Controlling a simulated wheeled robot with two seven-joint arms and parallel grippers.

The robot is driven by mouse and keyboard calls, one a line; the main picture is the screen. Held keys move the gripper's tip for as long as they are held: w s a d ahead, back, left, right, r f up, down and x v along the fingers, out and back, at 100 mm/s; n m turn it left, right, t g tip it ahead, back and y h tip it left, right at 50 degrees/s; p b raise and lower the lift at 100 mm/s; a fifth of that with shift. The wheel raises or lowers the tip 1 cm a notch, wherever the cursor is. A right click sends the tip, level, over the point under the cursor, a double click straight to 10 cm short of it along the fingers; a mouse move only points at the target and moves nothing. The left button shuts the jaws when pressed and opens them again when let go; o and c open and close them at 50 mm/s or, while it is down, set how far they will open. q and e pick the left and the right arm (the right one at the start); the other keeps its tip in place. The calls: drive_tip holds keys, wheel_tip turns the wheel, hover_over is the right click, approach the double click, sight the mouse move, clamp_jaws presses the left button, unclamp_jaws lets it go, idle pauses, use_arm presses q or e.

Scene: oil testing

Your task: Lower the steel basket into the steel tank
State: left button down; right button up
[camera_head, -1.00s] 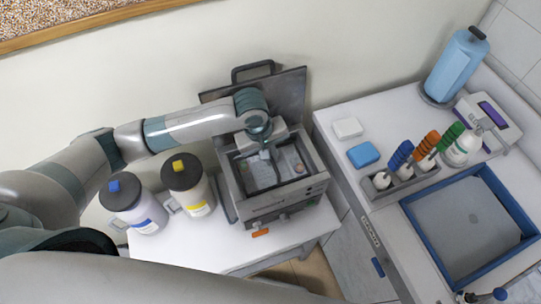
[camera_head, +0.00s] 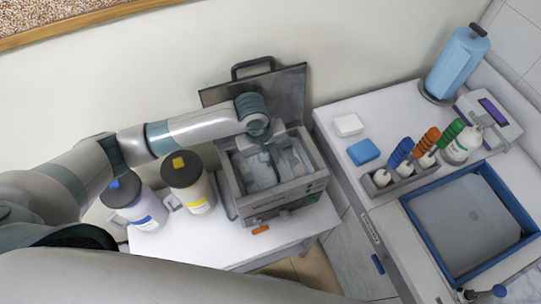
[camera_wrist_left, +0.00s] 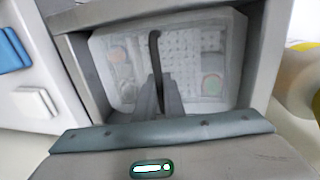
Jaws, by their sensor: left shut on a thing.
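The steel tank (camera_head: 284,200) is a grey box on the white stand in the middle of the head view. Its lid (camera_head: 288,92) stands open at the back. The steel basket (camera_head: 262,180) is inside the tank's opening, its rim close to the tank walls. In the left wrist view the basket (camera_wrist_left: 222,60) shows a pale perforated bottom, with its dark handle (camera_wrist_left: 155,45) rising in the middle. My left gripper (camera_head: 270,150) is over the opening, shut on the handle; its fingers (camera_wrist_left: 160,100) show in the wrist view. Whether the basket touches the tank floor is hidden. My right gripper is out of view.
Two capped jugs (camera_head: 141,208) (camera_head: 196,190) stand left of the tank. On the right bench (camera_head: 350,205) are a blue block (camera_head: 363,152), a white block (camera_head: 348,125), a rack (camera_head: 385,187) of coloured-handled tools and a blue-rimmed tray (camera_head: 500,269).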

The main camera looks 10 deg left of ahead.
use_arm(q)
drive_tip(key=shift+f, duration=0.1)
drive_tip(key=c, duration=1.8)
unclamp_jaws()
drive_tip(key=shift+o, duration=0.2)
wheel_tip(320, 180, up, 17)
drive_tip(key=s+a+b, duration=0.2)
drive_tip(key=b, duration=0.1)
drive_tip(key=shift+a, duration=0.4)
